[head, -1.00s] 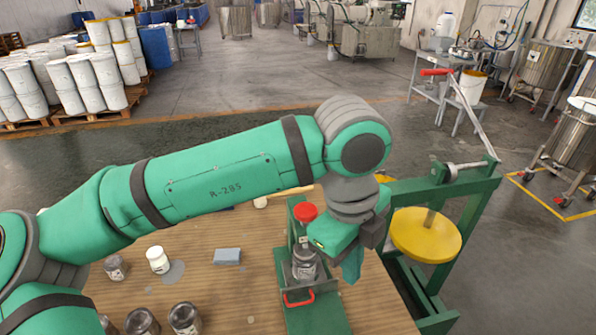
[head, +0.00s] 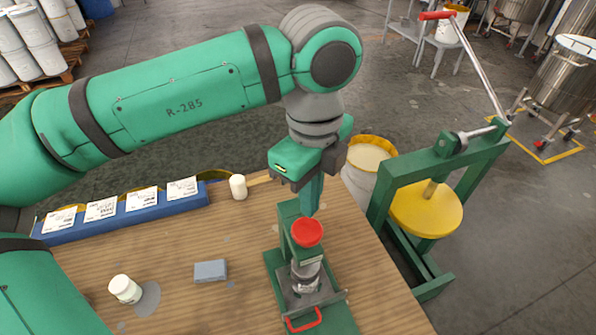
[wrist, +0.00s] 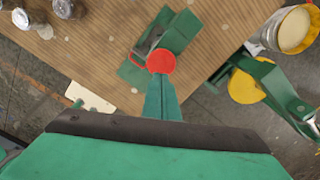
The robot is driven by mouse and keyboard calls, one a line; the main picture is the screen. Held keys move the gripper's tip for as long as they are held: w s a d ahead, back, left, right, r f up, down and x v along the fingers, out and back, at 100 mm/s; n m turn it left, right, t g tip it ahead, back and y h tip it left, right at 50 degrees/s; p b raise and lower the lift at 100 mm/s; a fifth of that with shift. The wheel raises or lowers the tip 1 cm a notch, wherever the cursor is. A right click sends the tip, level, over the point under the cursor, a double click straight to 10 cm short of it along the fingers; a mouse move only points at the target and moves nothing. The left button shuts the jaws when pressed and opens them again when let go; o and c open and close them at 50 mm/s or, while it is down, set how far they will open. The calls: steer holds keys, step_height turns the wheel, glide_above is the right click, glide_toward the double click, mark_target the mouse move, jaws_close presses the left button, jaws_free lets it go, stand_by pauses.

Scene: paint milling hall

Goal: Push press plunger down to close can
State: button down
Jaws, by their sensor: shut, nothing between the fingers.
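The small green bench press (head: 292,222) stands on the wooden table, with a round red knob (head: 307,232) on top of its plunger. A small can (head: 305,274) sits under the plunger on the press base, behind a red handle (head: 303,320). Whether its lid is seated cannot be made out. My gripper (head: 311,199) is shut and empty, pointing down just behind and above the red knob. In the wrist view the red knob (wrist: 161,60) lies right at the closed fingertips (wrist: 162,82); whether they touch cannot be told.
A large green press with a yellow disc (head: 427,210) and long lever stands right of the table. A grey block (head: 210,271), a white jar (head: 125,289) and a blue rack of cards (head: 130,216) are on the table.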

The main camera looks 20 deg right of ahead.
mark_target(307, 229)
steer(key=shift+w+f, duration=0.2)
steer(key=f, duration=0.6)
steer(key=shift+w+a+f, duration=0.1)
steer(key=shift+w+f, duration=0.15)
steer(key=shift+w, duration=0.1)
steer(key=shift+s+a+f, duration=0.15)
steer(key=shift+s+f, duration=0.05)
steer(key=shift+f, duration=0.05)
steer(key=shift+s+d, duration=0.15)
steer(key=shift+d, duration=0.1)
steer(key=shift+a+f, duration=0.1)
steer(key=shift+f, duration=0.8)
